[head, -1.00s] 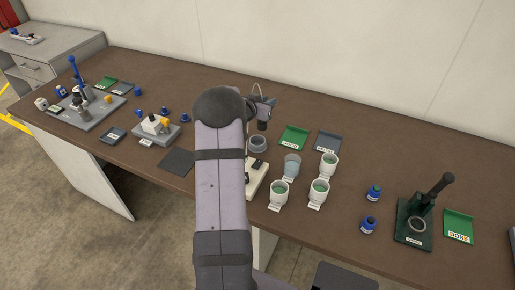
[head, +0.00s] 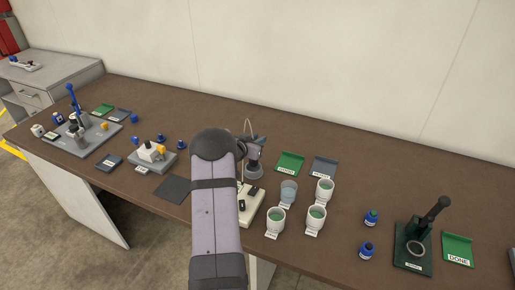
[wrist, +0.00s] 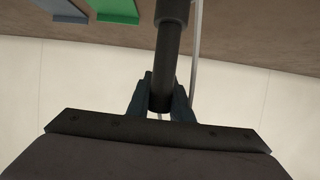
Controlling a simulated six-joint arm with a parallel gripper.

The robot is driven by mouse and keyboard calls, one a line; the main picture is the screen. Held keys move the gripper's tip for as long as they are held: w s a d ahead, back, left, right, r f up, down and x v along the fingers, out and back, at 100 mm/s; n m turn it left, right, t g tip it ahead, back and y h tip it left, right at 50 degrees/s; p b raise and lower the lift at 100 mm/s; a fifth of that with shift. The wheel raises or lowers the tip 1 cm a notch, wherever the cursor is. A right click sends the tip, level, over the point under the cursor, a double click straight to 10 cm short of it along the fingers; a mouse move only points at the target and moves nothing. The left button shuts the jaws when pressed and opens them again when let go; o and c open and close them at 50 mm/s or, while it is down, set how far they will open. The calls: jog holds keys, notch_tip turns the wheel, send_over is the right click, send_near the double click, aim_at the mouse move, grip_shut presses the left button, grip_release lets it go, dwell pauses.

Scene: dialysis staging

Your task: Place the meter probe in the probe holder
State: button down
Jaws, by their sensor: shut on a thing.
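My gripper (head: 255,147) is shut on the meter probe, which shows in the wrist view as a dark upright cylinder (wrist: 168,45) between the blue-grey fingers. A thin pale cable runs beside it. In the head view the gripper is just above a grey round cup-like holder (head: 254,172), which looks like the probe holder. The probe's lower end is hidden there, so I cannot tell whether it is inside the holder or above it. A cream meter box (head: 250,207) stands in front of the holder, partly behind my arm.
Several labelled cups, including a white one (head: 276,220) and a greyish one (head: 289,191), stand right of the meter. A green tray (head: 290,163) and a grey tray (head: 323,167) lie behind them. A dark green press (head: 414,248) is farther right. A dark mat (head: 173,189) lies left.

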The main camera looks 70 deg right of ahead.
jog(key=shift+f+p, duration=0.4)
jog(key=shift+f, duration=1.6)
jog(key=shift+f, duration=0.1)
jog(key=shift+f, duration=0.15)
jog(key=c, duration=1.6)
grip_release()
jog(key=b+v, duration=0.1)
jog(key=v, duration=0.5)
jog(key=b+v, duration=0.1)
jog(key=v, duration=0.5)
jog(key=shift+r, duration=0.25)
